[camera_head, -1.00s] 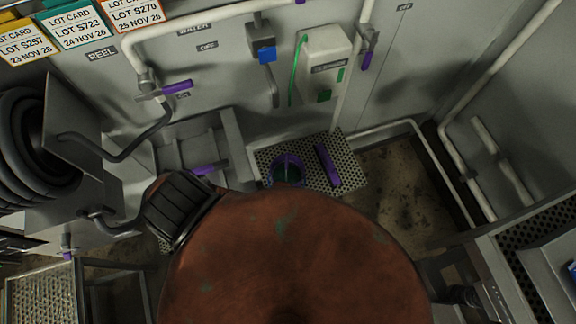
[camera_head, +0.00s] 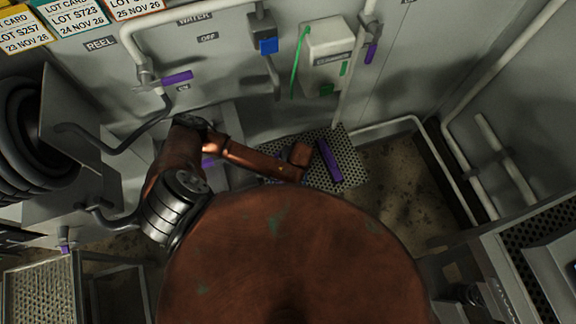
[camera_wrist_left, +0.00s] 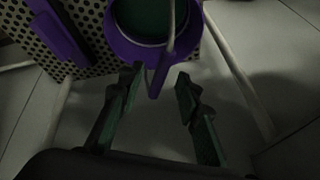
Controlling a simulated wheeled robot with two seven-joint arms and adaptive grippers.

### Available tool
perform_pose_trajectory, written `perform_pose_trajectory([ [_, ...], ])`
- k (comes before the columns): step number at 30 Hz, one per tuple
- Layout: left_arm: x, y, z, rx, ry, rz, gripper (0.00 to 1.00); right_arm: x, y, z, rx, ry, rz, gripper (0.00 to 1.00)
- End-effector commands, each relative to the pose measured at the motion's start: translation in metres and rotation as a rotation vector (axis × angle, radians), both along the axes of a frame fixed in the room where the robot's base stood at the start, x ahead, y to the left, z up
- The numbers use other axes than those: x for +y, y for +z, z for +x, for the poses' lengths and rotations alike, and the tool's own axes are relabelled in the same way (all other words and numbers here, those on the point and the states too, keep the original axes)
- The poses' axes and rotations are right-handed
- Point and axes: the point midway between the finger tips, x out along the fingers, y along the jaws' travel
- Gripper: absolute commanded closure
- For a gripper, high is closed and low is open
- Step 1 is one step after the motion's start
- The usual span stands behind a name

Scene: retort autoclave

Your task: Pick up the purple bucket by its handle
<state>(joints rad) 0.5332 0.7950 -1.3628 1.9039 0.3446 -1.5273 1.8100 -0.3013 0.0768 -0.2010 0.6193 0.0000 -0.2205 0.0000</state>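The purple bucket (camera_wrist_left: 125,47) shows at the top of the left wrist view, with dark green contents. A thin grey bar that looks like its handle (camera_wrist_left: 173,40) crosses its front, and a purple tab points down from its rim. My left gripper (camera_wrist_left: 157,78) is open. Its two dark green fingers stand on either side of the purple tab, with a gap between them, and I cannot tell whether they touch it. My right gripper is not in view.
A perforated metal shelf (camera_head: 350,175) carries a long purple object (camera_head: 330,161) just right of my arm. Behind are a white dispenser box (camera_head: 327,55) with a green hose and a pipe with a purple-handled valve (camera_head: 177,77). A hose reel (camera_head: 22,135) stands at left.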

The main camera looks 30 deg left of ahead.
Motion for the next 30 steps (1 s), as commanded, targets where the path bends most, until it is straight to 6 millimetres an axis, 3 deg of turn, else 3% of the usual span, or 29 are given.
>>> perform_pose_trajectory([
  [6,0.007,-0.021,0.006,0.000,-0.001,0.000,0.68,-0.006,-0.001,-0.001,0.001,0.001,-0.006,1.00],
  [13,0.008,-0.023,0.006,0.001,-0.001,-0.001,0.68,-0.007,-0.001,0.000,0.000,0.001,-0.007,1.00],
  [27,0.007,-0.023,0.006,0.001,-0.001,-0.001,1.00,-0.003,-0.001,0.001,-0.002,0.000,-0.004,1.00],
  [30,0.007,-0.023,0.006,0.001,-0.001,-0.001,1.00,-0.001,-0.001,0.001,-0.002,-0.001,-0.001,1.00],
])
